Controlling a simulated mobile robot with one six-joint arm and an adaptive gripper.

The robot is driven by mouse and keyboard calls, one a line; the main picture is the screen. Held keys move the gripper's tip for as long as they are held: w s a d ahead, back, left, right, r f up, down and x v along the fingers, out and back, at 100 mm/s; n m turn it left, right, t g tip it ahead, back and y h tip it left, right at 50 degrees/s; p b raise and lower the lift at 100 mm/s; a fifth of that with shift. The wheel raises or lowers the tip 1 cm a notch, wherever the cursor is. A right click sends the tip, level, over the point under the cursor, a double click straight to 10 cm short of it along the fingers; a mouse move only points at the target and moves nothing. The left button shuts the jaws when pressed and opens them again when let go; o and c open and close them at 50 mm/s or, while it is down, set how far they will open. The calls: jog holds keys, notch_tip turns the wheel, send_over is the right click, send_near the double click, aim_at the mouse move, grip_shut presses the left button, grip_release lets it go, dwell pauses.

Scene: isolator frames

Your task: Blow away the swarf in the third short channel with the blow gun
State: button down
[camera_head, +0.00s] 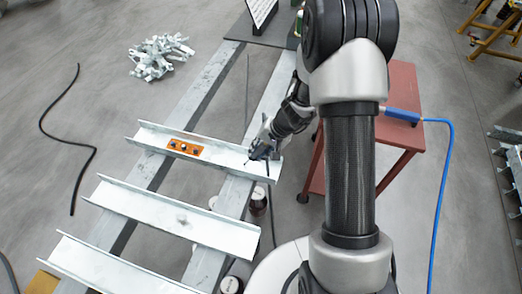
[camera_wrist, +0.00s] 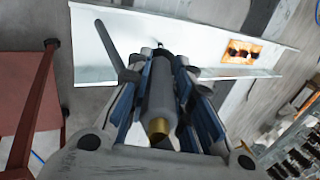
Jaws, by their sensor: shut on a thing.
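Three pale metal channels lie across two long rails: a far one (camera_head: 222,158), a middle one (camera_head: 140,204) and a near one (camera_head: 105,268). A small grey lump, perhaps swarf, (camera_head: 183,220) sits in the middle channel. The far channel holds an orange plate with dark knobs (camera_head: 186,148). My gripper (camera_head: 262,150) is over the right end of the far channel. It is shut on a grey cylindrical tool with a brass rear end, seemingly the blow gun (camera_wrist: 160,98). Its dark tip points toward the far channel (camera_wrist: 215,72) in the wrist view. Any swarf under the tool is hidden.
A red table (camera_head: 402,85) stands right of my arm. A blue hose (camera_head: 440,190) with a blue handle-like end (camera_head: 403,115) runs from it. A scrap heap (camera_head: 160,56) and a black cable (camera_head: 60,140) lie on the left floor. Dark jars (camera_head: 258,198) stand beside the rails.

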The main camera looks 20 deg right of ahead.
jog(key=shift+a, duration=0.1)
jog(key=shift+r+p, duration=3.2)
jog(key=shift+r, duration=1.25)
